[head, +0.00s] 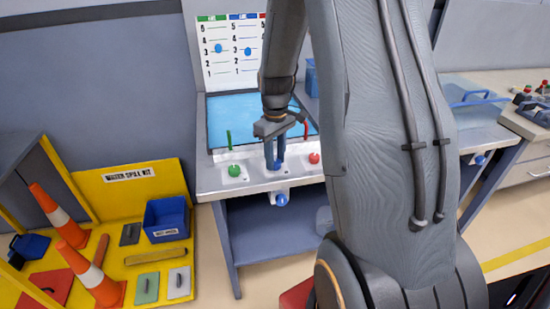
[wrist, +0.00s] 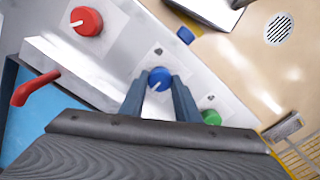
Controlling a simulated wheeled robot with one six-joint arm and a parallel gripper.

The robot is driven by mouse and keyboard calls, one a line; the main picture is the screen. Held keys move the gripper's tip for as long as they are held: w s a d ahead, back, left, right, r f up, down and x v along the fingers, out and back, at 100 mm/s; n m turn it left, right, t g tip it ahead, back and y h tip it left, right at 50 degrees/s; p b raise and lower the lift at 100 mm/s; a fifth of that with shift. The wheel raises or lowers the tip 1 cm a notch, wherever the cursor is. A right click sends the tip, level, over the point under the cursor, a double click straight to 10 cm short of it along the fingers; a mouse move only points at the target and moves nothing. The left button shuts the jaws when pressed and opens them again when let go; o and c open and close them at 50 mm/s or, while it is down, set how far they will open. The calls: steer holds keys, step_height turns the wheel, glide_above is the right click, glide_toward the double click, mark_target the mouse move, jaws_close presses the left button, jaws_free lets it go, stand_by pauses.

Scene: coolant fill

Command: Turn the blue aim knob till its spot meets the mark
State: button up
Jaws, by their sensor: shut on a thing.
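The blue aim knob (wrist: 160,78) sits on a pale plate on the bench's front ledge, with a white pointer line on its face. My gripper (wrist: 158,86) is shut on it, one finger at each side. In the head view my gripper (head: 275,162) points down at the ledge and its fingers hide most of the knob. A white board (head: 232,75) behind the bench has numbered scales. Two blue discs, a left one (head: 218,48) and a right one (head: 248,51), show on it; my arm covers its right part. I cannot tell any mark for the knob's spot.
A green knob (head: 234,170) and a red knob (head: 314,158) flank the gripper. Upright green (head: 229,138) and red (head: 306,129) spouts stand behind them. Another blue knob (head: 281,199) juts from the bench front. A yellow spill-kit stand (head: 130,200) with cones is at left.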

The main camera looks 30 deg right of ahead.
mark_target(275, 161)
steer(key=m+p, duration=0.1)
steer(key=m, duration=0.5)
steer(key=shift+m, duration=0.4)
stand_by(0.3)
steer(key=shift+w, duration=0.1)
steer(key=o, duration=1)
steer(key=shift+o, duration=0.2)
steer(key=shift+r, duration=0.1)
step_height(275, 161, up, 8)
steer(key=shift+f+b, duration=0.15)
steer(key=shift+b, duration=0.85)
